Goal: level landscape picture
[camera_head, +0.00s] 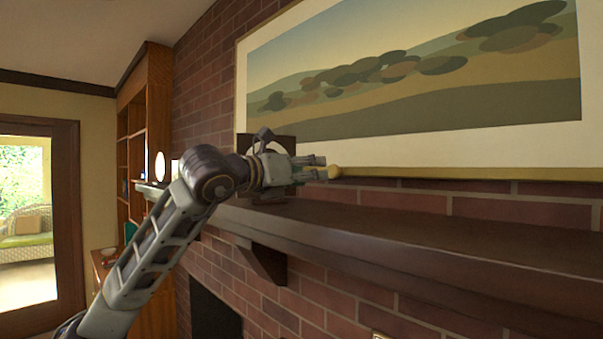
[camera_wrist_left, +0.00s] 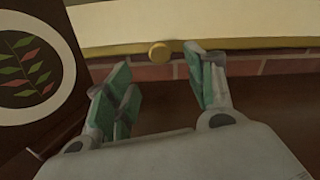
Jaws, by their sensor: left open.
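The landscape picture (camera_head: 420,70) hangs on the brick wall above the mantel, with a wide white mat and a thin gold frame. Its lower frame edge crosses the top of the left wrist view (camera_wrist_left: 255,43). I cannot tell its tilt for sure. A round yellow knob (camera_head: 333,172) sits at the lower frame edge; in the left wrist view the knob (camera_wrist_left: 160,52) shows between and just beyond the fingertips. My left gripper (camera_head: 320,166) is open, its green-padded fingers (camera_wrist_left: 158,64) on either side of the knob's line, seemingly not touching it. My right gripper is not in view.
The dark wooden mantel shelf (camera_head: 400,232) runs below the picture, clear toward the right. A dark wooden board (camera_head: 284,142) stands behind my left wrist; the left wrist view shows its round leaf-patterned plate (camera_wrist_left: 30,72) close to the left finger. A bookcase (camera_head: 150,100) stands further left.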

